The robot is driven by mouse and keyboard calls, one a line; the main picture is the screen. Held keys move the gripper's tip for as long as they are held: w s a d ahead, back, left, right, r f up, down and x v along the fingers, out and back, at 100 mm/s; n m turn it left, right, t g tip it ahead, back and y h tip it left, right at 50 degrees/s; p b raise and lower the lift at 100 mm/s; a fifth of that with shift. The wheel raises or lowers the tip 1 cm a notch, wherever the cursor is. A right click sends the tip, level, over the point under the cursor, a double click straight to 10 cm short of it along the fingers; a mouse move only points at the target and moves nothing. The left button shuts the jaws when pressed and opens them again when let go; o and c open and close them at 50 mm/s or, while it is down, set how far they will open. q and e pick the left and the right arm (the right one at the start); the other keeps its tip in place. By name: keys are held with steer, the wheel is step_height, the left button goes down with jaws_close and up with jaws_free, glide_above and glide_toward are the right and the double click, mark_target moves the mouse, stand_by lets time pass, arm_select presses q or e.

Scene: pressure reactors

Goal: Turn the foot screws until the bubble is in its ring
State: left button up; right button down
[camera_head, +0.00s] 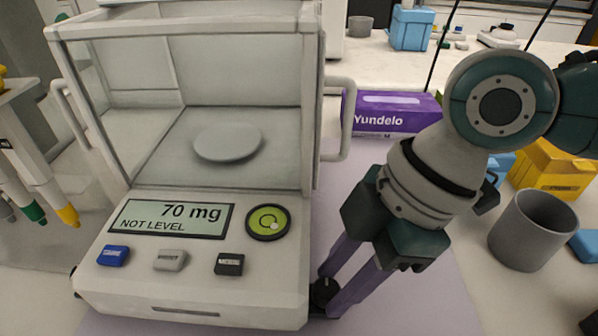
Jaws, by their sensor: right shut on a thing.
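The balance (190,285) stands in the middle-left with a glass draft shield around its round pan (228,143). Its display (172,218) reads "70 mg" and "NOT LEVEL". The round green bubble level (268,222) is right of the display. Its small bubble looks a little right of and below the centre; the exact offset from the ring is hard to tell. My right gripper (328,295) points down at the balance's front right corner. Its purple fingers are shut on the black foot screw (324,291), which they partly hide. My left gripper is out of view.
A purple "Yundelo" box (392,113) lies behind my right arm. A grey cup (533,229) and a yellow box (552,168) stand at the right. Pipettes (42,190) hang at the left. The mat (410,305) is clear at front right.

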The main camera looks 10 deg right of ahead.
steer(key=shift+s+r+p, duration=0.1)
steer(key=shift+r+p, duration=0.05)
steer(key=shift+p, duration=0.35)
steer(key=m+p, duration=0.1)
steer(key=p, duration=0.1)
steer(key=m+t+p, duration=0.1)
steer(key=m+p, duration=0.1)
steer(key=shift+s+a+r+p, duration=0.1)
steer(key=shift+s+r+p, duration=0.1)
steer(key=shift+p, duration=0.15)
steer(key=shift+a+f+m+t+p, duration=0.15)
steer(key=shift+m+t+p, duration=0.35)
steer(key=shift+m+p, duration=0.65)
steer(key=shift+f+m+h, duration=0.1)
steer(key=shift+m+h, duration=0.2)
steer(key=shift+m, duration=0.05)
steer(key=c, duration=0.5)
jaws_free()
steer(key=shift+f, duration=0.1)
